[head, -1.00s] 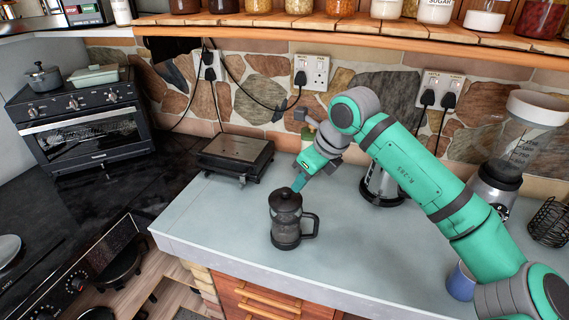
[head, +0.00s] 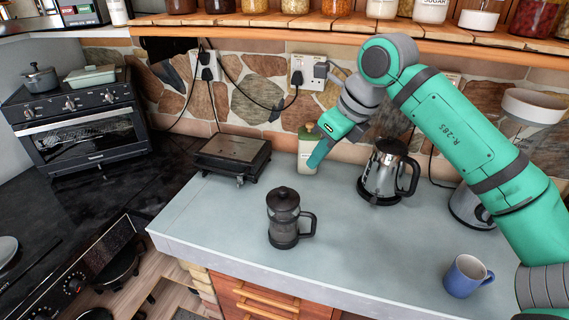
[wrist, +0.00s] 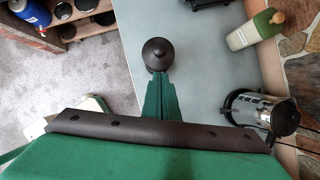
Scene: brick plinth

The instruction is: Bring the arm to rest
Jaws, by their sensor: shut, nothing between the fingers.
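My gripper (head: 318,156) is shut and empty, held in the air above the counter, to the right of and above the French press in the head view. In the wrist view my gripper (wrist: 157,80) shows its fingers closed together, pointing toward the press lid. The dark French press (head: 284,219) stands upright on the grey counter (head: 215,222), and its round black lid shows in the wrist view (wrist: 158,54). My green arm reaches in from the right side of the head view.
A steel kettle (head: 385,172) stands under my arm, with a pale green-topped bottle (head: 306,160) left of it. A blue mug (head: 466,277) sits near the front right. A flat black appliance (head: 233,155) is at the back left. A shelf of jars (head: 350,38) runs above.

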